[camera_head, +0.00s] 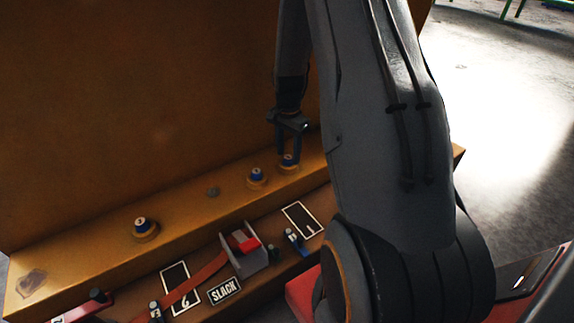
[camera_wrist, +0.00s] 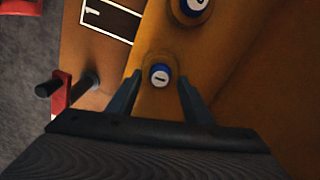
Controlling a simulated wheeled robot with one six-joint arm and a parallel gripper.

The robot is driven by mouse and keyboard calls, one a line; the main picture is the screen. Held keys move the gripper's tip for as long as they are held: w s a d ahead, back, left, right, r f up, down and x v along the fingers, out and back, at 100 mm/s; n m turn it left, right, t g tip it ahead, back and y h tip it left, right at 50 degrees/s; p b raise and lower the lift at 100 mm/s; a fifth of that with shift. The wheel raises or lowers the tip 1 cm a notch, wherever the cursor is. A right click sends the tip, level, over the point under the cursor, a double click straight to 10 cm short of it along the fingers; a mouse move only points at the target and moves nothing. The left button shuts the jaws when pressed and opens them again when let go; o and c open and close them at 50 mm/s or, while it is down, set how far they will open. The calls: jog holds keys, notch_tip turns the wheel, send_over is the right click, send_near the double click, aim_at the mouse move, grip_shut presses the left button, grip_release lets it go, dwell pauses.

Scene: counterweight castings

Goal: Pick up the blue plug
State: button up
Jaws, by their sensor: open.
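A blue plug (camera_head: 288,161) with a pale, marked top sits in a round seat on the yellow ledge, the rightmost of the plugs in the head view. In the wrist view this blue plug (camera_wrist: 160,75) stands between the two fingertips. My gripper (camera_head: 289,154) points down over it with its fingers on either side. In the wrist view my gripper (camera_wrist: 160,82) is open, with a gap on both sides of the plug. Finger contact cannot be made out. A second blue plug (camera_head: 256,175) sits just left of it, also in the wrist view (camera_wrist: 194,6).
A tall yellow wall (camera_head: 150,100) rises behind. The lower shelf holds a grey bracket (camera_head: 259,259), a SLACK label (camera_head: 224,290) and a white-outlined rectangle (camera_head: 302,219). A dark peg (camera_wrist: 49,88) stands left of my gripper.

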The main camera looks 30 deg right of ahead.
jog(key=shift+a+f, duration=0.1)
jog(key=shift+f, duration=0.75)
jog(key=shift+r, duration=0.1)
jog(key=c, duration=1)
